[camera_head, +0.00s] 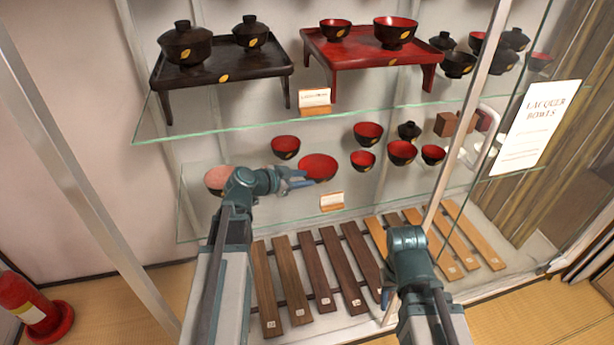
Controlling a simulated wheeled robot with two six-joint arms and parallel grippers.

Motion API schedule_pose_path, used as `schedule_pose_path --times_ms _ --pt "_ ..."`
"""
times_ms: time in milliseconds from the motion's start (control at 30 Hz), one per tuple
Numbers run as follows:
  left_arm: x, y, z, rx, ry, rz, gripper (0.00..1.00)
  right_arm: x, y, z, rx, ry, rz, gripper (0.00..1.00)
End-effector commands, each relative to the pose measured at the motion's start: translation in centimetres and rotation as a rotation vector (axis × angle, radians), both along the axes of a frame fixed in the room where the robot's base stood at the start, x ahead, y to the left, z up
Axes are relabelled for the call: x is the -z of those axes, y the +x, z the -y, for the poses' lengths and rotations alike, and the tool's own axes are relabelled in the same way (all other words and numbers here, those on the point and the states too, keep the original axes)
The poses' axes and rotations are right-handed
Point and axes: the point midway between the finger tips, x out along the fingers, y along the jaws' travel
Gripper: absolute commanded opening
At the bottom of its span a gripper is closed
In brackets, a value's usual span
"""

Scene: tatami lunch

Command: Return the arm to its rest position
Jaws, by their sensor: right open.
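My left arm reaches up from the bottom edge, and its gripper (298,180) points right in front of the lower glass shelf. Its fingertips overlap a red-lined bowl (318,166) in the picture; I cannot tell whether they touch it or how far apart they are. A reddish bowl (217,178) is partly hidden behind the left wrist. My right arm stands folded at the lower right. Its gripper (386,296) is mostly hidden by its own wrist, with only a small blue part showing beside the wooden slats, and I see nothing held there.
The upper glass shelf (230,130) bears a black tray table (222,67) and a red tray table (385,50) with bowls. Metal posts frame the case. A sign (535,128) hangs at right. Slatted boards (295,280) lie below. A fire extinguisher (28,302) stands at lower left.

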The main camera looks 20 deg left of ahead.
Motion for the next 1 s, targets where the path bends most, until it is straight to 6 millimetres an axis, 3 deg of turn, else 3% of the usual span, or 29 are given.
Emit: schedule_pose_path --times_ms 367,467,533,700,800,1000 --pt "-0.1 0.0 0.2 0.003 0.0 -0.005 0.35 -0.2 0.0 0.0 0.0 0.0 0.0 0.5" --pt "-0.7 -0.6 2.2 0.03 -0.009 -0.055 0.35 -1.6 0.0 0.0 0.0 0.0 0.0 0.5" --pt "-1.4 -1.5 4.9 0.062 -0.021 -0.14 0.35 -3.5 0.0 0.0 0.0 0.0 0.0 0.5" --pt "-2.9 -6.5 13.0 0.11 -0.007 -0.469 0.35 -9.4 0.0 0.0 0.0 0.0 0.0 0.5" --pt "-3.8 -10.1 16.3 0.079 0.042 -0.667 0.35 -12.6 0.0 0.0 0.001 0.0 0.0 0.5" --pt "-6.8 -17.0 19.4 -0.111 0.206 -0.96 0.35 -18.4 0.0 0.0 0.001 0.0 0.0 0.5"
